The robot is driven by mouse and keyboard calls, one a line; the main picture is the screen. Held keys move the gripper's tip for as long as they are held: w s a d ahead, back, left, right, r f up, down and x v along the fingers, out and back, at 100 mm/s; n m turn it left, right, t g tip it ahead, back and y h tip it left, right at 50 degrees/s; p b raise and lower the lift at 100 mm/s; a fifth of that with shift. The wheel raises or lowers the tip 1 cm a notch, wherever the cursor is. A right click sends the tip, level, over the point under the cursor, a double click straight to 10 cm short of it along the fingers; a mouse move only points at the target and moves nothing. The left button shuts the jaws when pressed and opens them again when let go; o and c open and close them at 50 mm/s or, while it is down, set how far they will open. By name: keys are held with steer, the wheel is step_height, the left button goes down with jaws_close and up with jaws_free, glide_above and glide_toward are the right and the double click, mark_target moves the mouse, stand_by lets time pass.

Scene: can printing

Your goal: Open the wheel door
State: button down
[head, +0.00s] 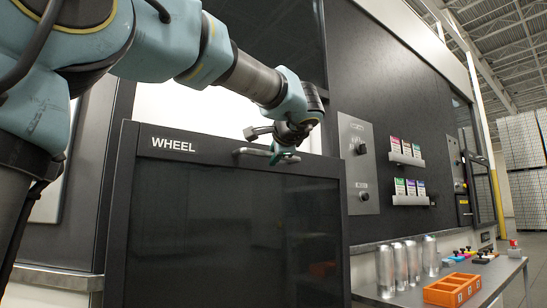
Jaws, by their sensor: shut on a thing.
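The wheel door (235,225) is a dark panel in a black frame, marked "WHEEL" at its upper left. Its handle (250,153) is a short bar on the top rail. My gripper (284,156) is at the right part of this handle, at the door's top edge, and is shut on it. The exact contact of the fingers is small and partly hidden by the wrist. A bright pale opening shows above the door's top edge, behind my arm.
Right of the door, a metal counter (480,280) holds several silver cans (408,263), an orange tray (452,290) and small coloured items. Control panels with knobs (358,165) and card racks (407,158) are on the dark wall. Pallet stacks stand far right.

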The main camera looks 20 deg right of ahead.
steer(key=b, duration=2.7)
glide_toward(269, 275)
steer(key=x, duration=0.5)
steer(key=shift+f, duration=0.1)
steer(key=c, duration=0.8)
jaws_free()
steer(key=p+v, duration=0.2)
steer(key=v, duration=0.8)
steer(key=shift+s, duration=0.4)
